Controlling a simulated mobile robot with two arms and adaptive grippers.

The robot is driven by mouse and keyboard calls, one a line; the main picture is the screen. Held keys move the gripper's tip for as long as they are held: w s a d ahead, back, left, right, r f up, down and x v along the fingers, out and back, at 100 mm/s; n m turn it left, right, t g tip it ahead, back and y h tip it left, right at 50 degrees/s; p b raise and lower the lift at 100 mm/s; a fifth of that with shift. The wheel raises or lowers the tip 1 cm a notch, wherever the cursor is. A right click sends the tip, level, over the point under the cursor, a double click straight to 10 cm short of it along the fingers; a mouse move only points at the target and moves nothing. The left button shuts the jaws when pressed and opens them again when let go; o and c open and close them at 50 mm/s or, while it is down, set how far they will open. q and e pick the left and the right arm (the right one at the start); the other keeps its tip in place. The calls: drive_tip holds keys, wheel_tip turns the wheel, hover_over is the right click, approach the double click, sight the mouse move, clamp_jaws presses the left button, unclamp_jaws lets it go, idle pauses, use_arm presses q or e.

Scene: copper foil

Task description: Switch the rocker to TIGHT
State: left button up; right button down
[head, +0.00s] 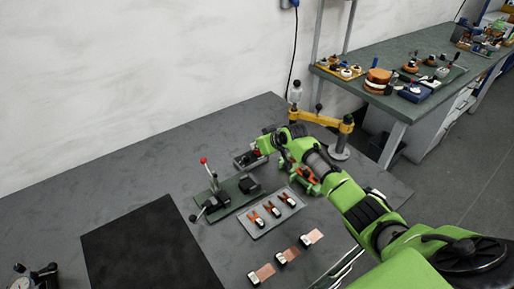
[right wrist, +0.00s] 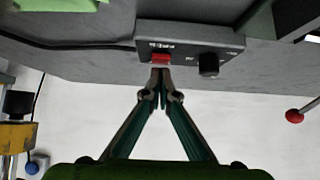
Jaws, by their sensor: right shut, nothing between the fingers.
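The red rocker (right wrist: 160,58) sits on the face of a small grey control box (right wrist: 222,42), beside a black knob (right wrist: 208,65). The white lettering by the rocker is too small to read, so I cannot tell its position. My right gripper (right wrist: 161,73) is shut and empty, its fingertips right at the rocker's edge; I cannot tell if they touch it. In the head view the control box (head: 241,161) stands at the back of the dark table, partly hidden by my right gripper (head: 262,146). My left gripper is not in view.
A lever fixture with a red ball (head: 203,160) stands left of the box. A tray (head: 264,228) with several orange-handled clips lies in front, with copper pieces (head: 288,255) nearer. A yellow jointed arm (head: 318,117) stands behind my right arm. A black mat (head: 145,250) lies left.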

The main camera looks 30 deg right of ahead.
sight(256, 151)
drive_tip(key=shift+r, duration=0.1)
drive_tip(key=r+p, duration=0.4)
drive_tip(key=shift+w+a+r, duration=0.1)
drive_tip(key=shift+w+r, duration=0.25)
drive_tip(key=shift+s+b, duration=0.35)
drive_tip(key=w+a+r+b+v, duration=0.1)
drive_tip(key=v, duration=0.7)
drive_tip(key=shift+s+d+r, duration=0.25)
drive_tip(key=shift+d+r, duration=0.15)
drive_tip(key=shift+d, duration=0.1)
